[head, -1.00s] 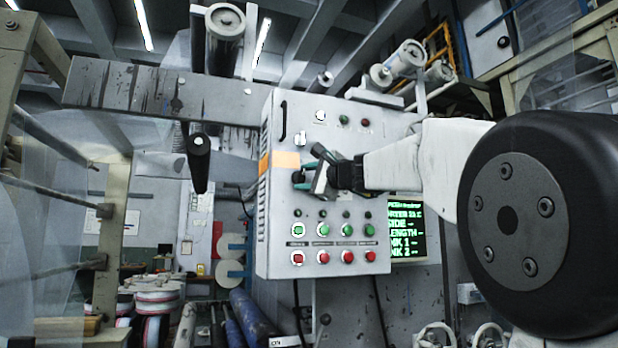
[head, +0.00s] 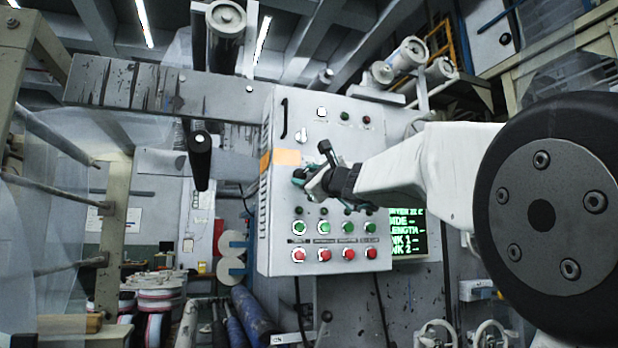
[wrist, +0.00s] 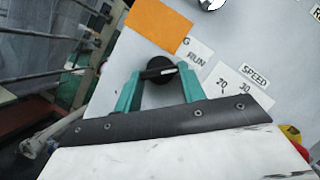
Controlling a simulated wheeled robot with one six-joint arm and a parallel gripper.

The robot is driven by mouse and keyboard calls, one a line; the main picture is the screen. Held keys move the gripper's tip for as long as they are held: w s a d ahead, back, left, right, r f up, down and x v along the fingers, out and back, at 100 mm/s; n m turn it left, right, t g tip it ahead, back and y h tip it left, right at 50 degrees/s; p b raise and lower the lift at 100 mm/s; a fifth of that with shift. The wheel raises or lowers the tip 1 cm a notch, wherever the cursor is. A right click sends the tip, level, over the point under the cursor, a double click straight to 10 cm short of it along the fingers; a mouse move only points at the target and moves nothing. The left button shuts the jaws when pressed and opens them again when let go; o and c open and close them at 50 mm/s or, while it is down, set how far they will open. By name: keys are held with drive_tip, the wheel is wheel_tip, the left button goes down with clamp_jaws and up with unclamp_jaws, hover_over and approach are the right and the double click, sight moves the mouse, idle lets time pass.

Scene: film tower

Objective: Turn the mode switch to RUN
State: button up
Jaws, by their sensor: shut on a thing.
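The mode switch is a black round knob (wrist: 156,66) with a light line on its grip, below an orange patch in the wrist view. My gripper (wrist: 158,73) has its teal fingers on both sides of the knob's grip and is shut on it. The light line points right, roughly towards the printed RUN label (wrist: 197,58); I cannot tell if it is exactly on it.
Rows of green buttons (head: 324,227) and red buttons (head: 324,254) lie below my gripper. A SPEED label (wrist: 255,77) with a number scale is right of the knob. A green-text screen (head: 408,240) is at the box's right. A silver knob (head: 301,136) is above.

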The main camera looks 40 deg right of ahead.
drive_tip(key=o, duration=1)
drive_tip(key=v, duration=0.7)
drive_tip(key=shift+s, duration=0.4)
